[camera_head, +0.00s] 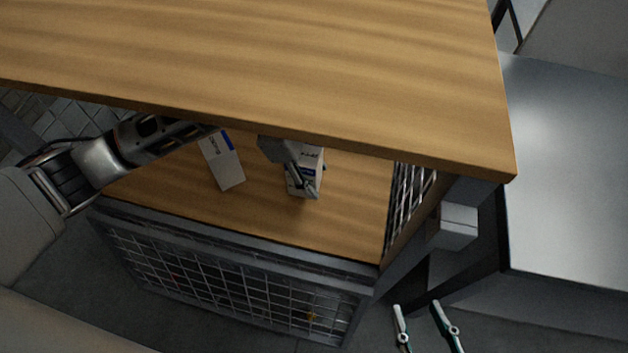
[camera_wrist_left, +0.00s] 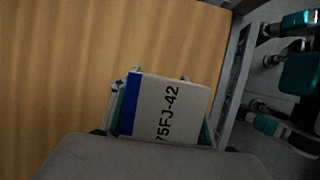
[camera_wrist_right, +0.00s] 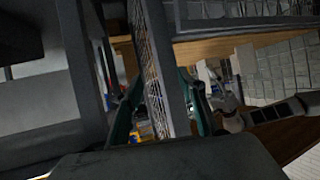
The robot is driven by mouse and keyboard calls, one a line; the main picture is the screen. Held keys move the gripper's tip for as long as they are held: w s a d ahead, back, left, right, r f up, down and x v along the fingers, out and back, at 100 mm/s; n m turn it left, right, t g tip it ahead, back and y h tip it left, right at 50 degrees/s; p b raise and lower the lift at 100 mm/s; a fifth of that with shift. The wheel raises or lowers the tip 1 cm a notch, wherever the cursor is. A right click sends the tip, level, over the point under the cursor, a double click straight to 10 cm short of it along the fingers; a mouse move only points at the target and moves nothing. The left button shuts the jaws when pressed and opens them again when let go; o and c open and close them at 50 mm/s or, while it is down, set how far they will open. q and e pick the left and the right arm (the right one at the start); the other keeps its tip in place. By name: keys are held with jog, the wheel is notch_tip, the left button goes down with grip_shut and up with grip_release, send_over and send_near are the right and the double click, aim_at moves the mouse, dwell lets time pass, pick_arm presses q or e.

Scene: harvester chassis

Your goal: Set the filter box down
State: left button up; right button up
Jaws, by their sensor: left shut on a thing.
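The filter box (camera_head: 311,163) is white with a blue band, over the lower wooden shelf (camera_head: 330,225). My left gripper (camera_head: 300,178) reaches in under the tabletop and is shut on it. In the left wrist view the box (camera_wrist_left: 172,108) sits between the fingers (camera_wrist_left: 163,105), with "75FJ-42" readable. I cannot tell whether its underside touches the shelf. My right gripper (camera_head: 420,310) is open and empty, low at the front right outside the shelf; its fingers (camera_wrist_right: 158,105) also show in the right wrist view.
A second white box (camera_head: 222,160) with a blue end lies on the shelf to the left. The thick wooden tabletop (camera_head: 260,60) overhangs the shelf. Wire mesh panels (camera_head: 230,285) close the front and right side. Bare shelf shows around the held box.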

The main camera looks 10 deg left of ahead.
pick_arm(q)
jog(key=f, duration=0.3)
jog(key=shift+s+b, duration=0.25)
jog(key=shift+b, duration=0.05)
jog(key=o, duration=1.5)
jog(key=shift+f, duration=0.1)
pick_arm(e)
jog(key=shift+w+a+r, duration=0.25)
jog(key=shift+r, duration=0.15)
jog(key=shift+w+a+r, duration=0.2)
jog(key=shift+r, duration=0.2)
